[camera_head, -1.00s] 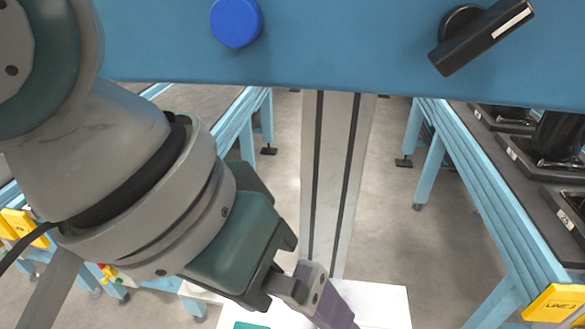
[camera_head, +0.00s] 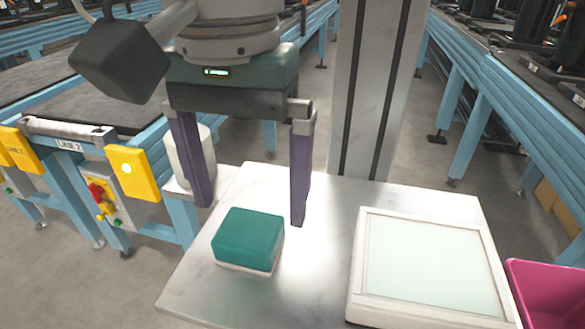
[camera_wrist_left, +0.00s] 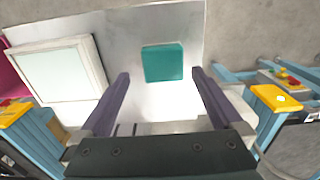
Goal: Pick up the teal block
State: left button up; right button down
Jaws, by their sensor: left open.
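The teal block (camera_head: 248,238) sits on the white table (camera_head: 225,295), left of its middle, with a pale layer along its bottom edge. In the left wrist view the teal block (camera_wrist_left: 162,63) lies beyond the fingertips, between their lines. My left gripper (camera_head: 250,214) is open, its two purple fingers pointing down. It is empty and above the table, and in the head view the fingertips show just behind and above the block. The fingers also show in the left wrist view (camera_wrist_left: 160,73). My right gripper is not in view.
A white-framed panel (camera_head: 361,290) lies on the table to the right of the block. A pink bin (camera_head: 550,290) stands at the right edge. A grey column rises behind the table. Blue conveyor lines with yellow boxes (camera_head: 133,172) stand to the left.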

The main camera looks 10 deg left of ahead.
aim_at(249, 228)
pick_arm(q)
jog(key=f, duration=0.4)
jog(key=f+b, duration=0.1)
jog(key=shift+a+f, duration=0.25)
jog(key=shift+f, duration=0.15)
jog(key=c, duration=1.3)
jog(key=shift+r, duration=0.1)
